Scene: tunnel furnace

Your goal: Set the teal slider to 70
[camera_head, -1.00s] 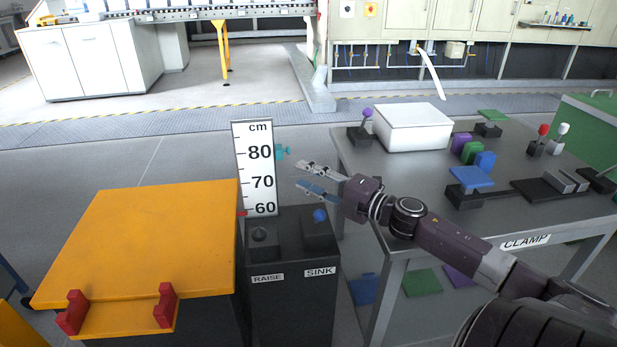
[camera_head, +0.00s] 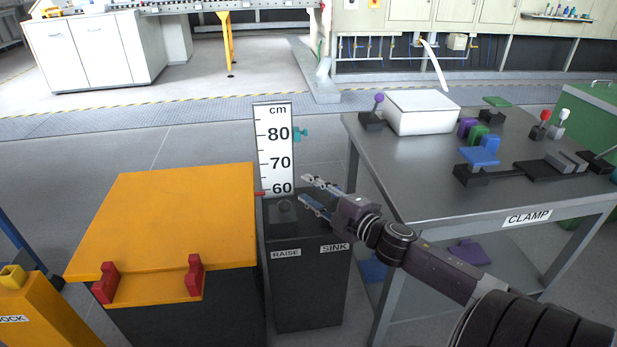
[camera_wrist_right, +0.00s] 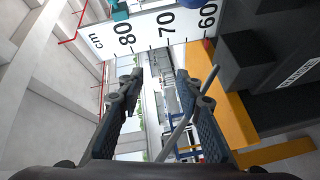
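The teal slider (camera_head: 300,134) sits on the right edge of the upright white scale board (camera_head: 274,150), level with about the 80 mark. It also shows at the top of the right wrist view (camera_wrist_right: 120,12), partly cut off. A red pointer (camera_head: 261,194) is at the board's left edge, just below 60. My right gripper (camera_head: 312,190) is open and empty. In the head view it appears right of the board near the 60 mark, lower than the slider and apart from it. My left gripper is not in view.
The dark pedestal labelled RAISE and SINK (camera_head: 310,290) stands below the gripper; its SINK button is hidden in the head view. An orange-topped box (camera_head: 165,215) with red brackets is at left. The CLAMP table (camera_head: 410,185) with several blocks and levers is at right.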

